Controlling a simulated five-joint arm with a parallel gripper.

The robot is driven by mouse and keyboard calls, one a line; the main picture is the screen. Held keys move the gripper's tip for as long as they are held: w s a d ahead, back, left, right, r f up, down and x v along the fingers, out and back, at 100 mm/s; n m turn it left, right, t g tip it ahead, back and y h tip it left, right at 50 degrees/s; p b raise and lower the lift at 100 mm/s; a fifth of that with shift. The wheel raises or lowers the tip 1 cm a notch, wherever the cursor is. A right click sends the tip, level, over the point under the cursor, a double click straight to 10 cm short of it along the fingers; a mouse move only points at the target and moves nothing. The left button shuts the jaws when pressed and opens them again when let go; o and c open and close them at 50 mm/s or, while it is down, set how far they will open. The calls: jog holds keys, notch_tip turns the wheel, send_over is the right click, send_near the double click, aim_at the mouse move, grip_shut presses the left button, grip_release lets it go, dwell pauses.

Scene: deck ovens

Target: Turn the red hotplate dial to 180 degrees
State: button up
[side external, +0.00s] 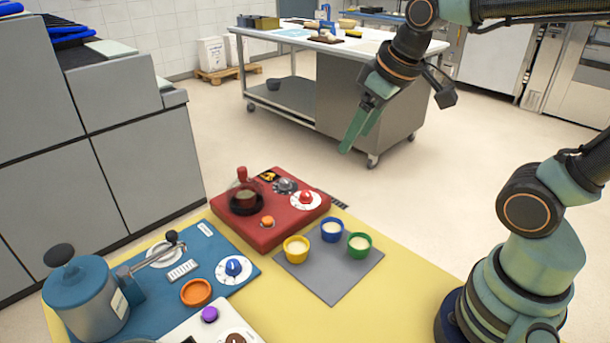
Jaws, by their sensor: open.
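The red hotplate (283,221) lies on the yellow table in the middle of the side external view. Its red dial (306,197) sits on a white scale disc at the right end of the top; the scale marks are too small to read. A glass vessel with a red stopper (244,193) stands on the black round plate at the left of the hotplate. My gripper (358,142) is open and empty, in the air above and to the right of the hotplate, its green fingers pointing down. It is clear of the dial and touches nothing.
A dark knob (285,185) and an orange button (267,221) flank the dial. Yellow (295,250), blue (332,230) and green (359,245) cups stand on a grey mat (333,283) in front. A blue station with a blue dial (233,267) and kettle-like pot (85,296) is at left.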

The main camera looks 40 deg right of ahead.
jog(key=w+f+n+g, duration=0.2)
jog(key=w+n, duration=0.1)
jog(key=w, duration=0.4)
jog(key=n+g, duration=0.3)
jog(key=n, duration=0.2)
send_over(306, 193)
notch_tip(306, 193, down, 7)
notch_tip(306, 193, down, 12)
jog(key=shift+f, duration=0.2)
grip_shut()
